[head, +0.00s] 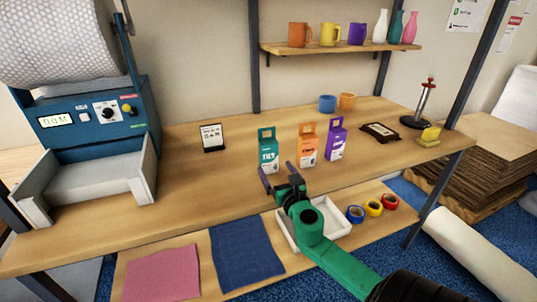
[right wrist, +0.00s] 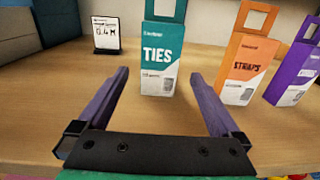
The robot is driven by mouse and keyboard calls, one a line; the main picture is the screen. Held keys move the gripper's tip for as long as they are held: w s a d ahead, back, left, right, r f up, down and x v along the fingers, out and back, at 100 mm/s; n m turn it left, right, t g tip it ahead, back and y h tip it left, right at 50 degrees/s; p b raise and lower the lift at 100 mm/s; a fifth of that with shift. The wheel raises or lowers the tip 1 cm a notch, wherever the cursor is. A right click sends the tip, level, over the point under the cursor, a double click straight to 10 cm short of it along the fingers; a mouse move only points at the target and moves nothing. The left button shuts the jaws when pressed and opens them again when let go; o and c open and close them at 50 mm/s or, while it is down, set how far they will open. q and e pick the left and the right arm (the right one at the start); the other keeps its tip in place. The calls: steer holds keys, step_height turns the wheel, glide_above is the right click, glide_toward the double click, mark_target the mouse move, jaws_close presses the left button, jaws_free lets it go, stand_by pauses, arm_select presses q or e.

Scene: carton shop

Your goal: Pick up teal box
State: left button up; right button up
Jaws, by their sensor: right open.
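The teal box (head: 268,152) stands upright on the wooden table, with a white lower front and a hang tab on top. In the right wrist view the teal box (right wrist: 161,60) reads "TIES" and stands beyond my fingertips, roughly midway between them. Its top is cut off there. My right gripper (head: 278,173) is open and empty, just in front of the box in the head view. Its two purple fingers also show spread apart in the right wrist view (right wrist: 159,75). My left gripper is not in view.
An orange box (head: 307,145) and a purple box (head: 336,140) stand right of the teal box. A small sign (head: 212,137) stands to its left. A blue machine (head: 95,120) fills the table's left end. Bare table lies between sign and machine.

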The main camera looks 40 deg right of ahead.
mark_target(270, 161)
steer(key=x, duration=0.8)
steer(key=shift+f, duration=0.3)
steer(key=shift+s, duration=0.1)
steer(key=c, duration=1.4)
